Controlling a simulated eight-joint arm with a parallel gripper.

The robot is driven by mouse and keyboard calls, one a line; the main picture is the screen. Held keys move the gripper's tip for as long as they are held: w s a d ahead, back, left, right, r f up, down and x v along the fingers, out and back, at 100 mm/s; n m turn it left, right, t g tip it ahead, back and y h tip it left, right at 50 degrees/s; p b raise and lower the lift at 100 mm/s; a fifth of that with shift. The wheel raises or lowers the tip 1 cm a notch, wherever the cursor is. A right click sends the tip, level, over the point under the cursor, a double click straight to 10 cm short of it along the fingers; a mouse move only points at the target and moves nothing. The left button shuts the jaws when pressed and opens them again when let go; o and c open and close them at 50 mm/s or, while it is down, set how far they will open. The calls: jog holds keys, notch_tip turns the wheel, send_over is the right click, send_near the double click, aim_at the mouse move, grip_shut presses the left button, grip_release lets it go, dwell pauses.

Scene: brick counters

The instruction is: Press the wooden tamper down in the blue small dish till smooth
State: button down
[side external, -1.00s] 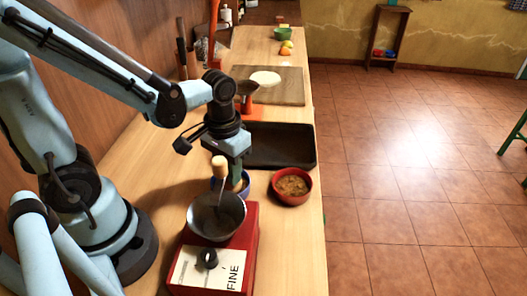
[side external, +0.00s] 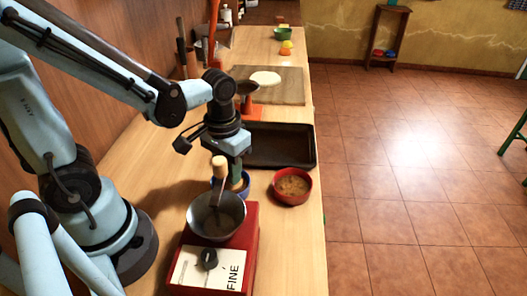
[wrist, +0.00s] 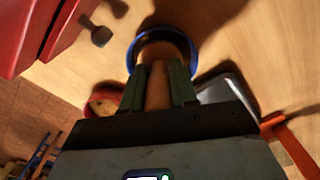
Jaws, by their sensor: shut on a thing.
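My gripper (wrist: 157,76) is shut on the wooden tamper (wrist: 157,90), whose light brown body stands between the two green fingers in the wrist view. The blue small dish (wrist: 193,50) is a round blue rim just beyond the fingertips, with the tamper's far end over or in it. Contact with its contents cannot be told. In the side external view the blue dish (side external: 246,190) sits on the counter below my gripper (side external: 237,176), mostly hidden behind a metal bowl, so the tamper's lower end is unclear.
A red grinder (side external: 245,250) marked "FINE" with a metal hopper (side external: 228,222) and wooden-knobbed crank (side external: 219,166) stands close in front. A red bowl (side external: 292,198) of brown grounds is to the right. A black tray (side external: 280,150) and a board (side external: 288,92) lie behind.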

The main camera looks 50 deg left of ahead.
jog(key=shift+f, duration=1)
jog(key=shift+r, duration=1)
jog(key=shift+w, duration=0.25)
dwell(0.9)
jog(key=shift+f, duration=0.1)
